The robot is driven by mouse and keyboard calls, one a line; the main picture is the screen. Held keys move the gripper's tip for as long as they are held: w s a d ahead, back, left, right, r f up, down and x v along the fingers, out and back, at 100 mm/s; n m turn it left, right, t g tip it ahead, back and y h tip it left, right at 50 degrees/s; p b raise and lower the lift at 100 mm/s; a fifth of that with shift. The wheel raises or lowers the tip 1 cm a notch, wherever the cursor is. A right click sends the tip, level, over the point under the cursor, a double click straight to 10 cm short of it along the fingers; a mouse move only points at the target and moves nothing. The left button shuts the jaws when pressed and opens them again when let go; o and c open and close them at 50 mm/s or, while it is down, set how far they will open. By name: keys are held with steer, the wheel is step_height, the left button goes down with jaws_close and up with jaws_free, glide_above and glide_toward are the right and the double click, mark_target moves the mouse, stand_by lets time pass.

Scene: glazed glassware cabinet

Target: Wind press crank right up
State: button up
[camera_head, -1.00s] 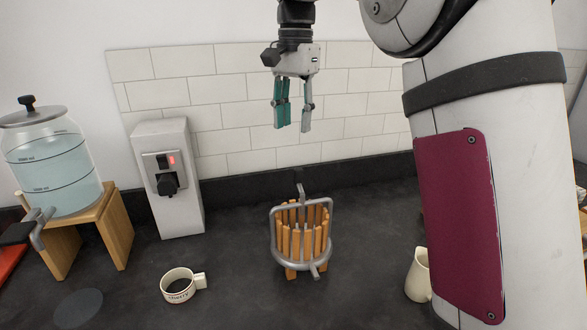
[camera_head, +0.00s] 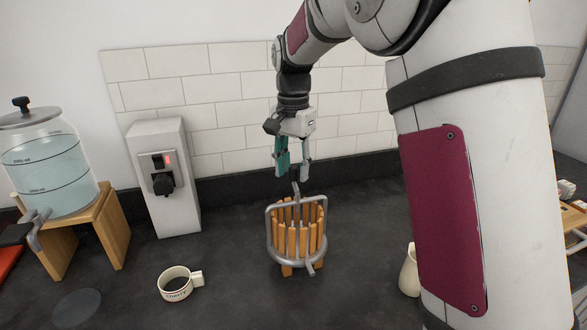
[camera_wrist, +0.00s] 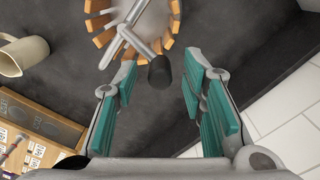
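The press (camera_head: 297,240) stands on the dark counter, a ring of wooden slats in a grey metal frame. Its crank (camera_head: 296,190) rises above the frame at the top centre. In the wrist view the crank's grey arm (camera_wrist: 134,38) ends in a dark knob (camera_wrist: 159,71). My gripper (camera_head: 293,173) points down just above and behind the crank. In the wrist view my gripper (camera_wrist: 158,88) has its teal-padded fingers apart, with the knob showing ahead of and between them. Nothing is held. Whether a finger touches the knob cannot be told.
A labelled cup (camera_head: 177,284) stands front left of the press, and a cream jug (camera_head: 409,272) stands to the right, partly behind my arm. A grey switch box (camera_head: 163,180) and a water dispenser (camera_head: 48,165) on a wooden stand are at left. The tiled wall (camera_head: 215,100) is close behind.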

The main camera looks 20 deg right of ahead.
steer(key=shift+f, duration=0.45)
jaws_close()
steer(key=shift+a+n, duration=0.15)
steer(key=shift+n, duration=0.15)
